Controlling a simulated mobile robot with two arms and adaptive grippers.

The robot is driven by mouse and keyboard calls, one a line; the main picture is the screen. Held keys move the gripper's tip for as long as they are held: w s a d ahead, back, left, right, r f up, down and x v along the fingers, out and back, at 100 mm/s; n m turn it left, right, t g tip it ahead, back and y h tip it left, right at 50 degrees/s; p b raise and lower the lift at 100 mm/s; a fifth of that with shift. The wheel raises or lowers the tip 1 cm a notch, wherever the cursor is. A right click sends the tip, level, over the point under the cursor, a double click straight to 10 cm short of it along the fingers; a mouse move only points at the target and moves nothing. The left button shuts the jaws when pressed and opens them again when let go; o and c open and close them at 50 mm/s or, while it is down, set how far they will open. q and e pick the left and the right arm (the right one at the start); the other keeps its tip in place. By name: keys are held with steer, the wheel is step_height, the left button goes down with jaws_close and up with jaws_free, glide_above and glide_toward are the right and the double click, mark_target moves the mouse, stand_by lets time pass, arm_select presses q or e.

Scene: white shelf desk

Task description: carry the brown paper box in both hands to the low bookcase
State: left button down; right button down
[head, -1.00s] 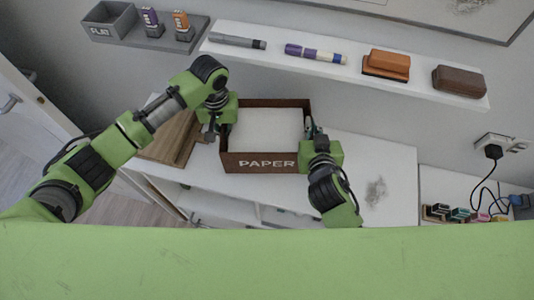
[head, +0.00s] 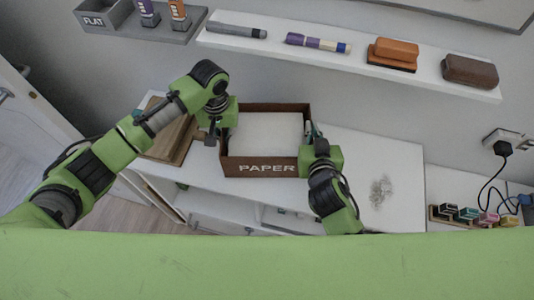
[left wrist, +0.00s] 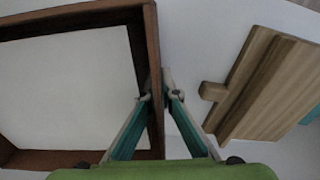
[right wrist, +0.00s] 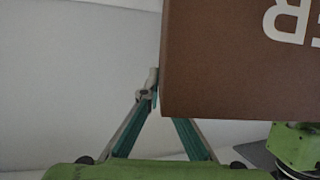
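The brown paper box (head: 232,165), labelled PAPER and open at the top with white paper (head: 268,132) inside, appears level over the white low bookcase (head: 395,165). I cannot tell whether its base touches the top. My left gripper (head: 214,125) is at its left side; in the left wrist view the fingers (left wrist: 159,96) pinch the box's side wall (left wrist: 153,60). My right gripper (head: 313,137) is at its right side; in the right wrist view one finger (right wrist: 153,85) presses the box's side edge, and the other fingertip is hidden behind the box (right wrist: 225,70).
Wooden boards (head: 172,135) lie left of the box. A wall shelf (head: 355,60) above holds markers and erasers. A grey shelf (head: 170,30) holds a FLAT bin (head: 103,17). The bookcase top right of the box is clear except for a grey smudge (head: 381,191). Several coloured items (head: 468,214) stand far right.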

arm_select(q)
steer(key=shift+w+f, duration=0.1)
steer(key=shift+f, duration=0.15)
arm_select(e)
steer(key=shift+w+f, duration=0.1)
arm_select(q)
steer(key=c, duration=2.3)
jaws_free()
arm_select(e)
steer(key=c, duration=2.3)
jaws_free()
steer(key=shift+f, duration=0.1)
arm_select(q)
steer(key=shift+s+r, duration=0.15)
steer(key=shift+s, duration=0.1)
arm_select(e)
steer(key=shift+s, duration=0.25)
arm_select(q)
steer(key=shift+w+r, duration=0.1)
steer(key=shift+r, duration=0.15)
step_height(320, 180, up, 11)
steer(key=shift+r, duration=0.2)
arm_select(e)
steer(key=shift+s, duration=0.1)
steer(key=v, duration=1.1)
steer(key=shift+s+r, duration=0.25)
steer(key=shift+s, duration=0.1)
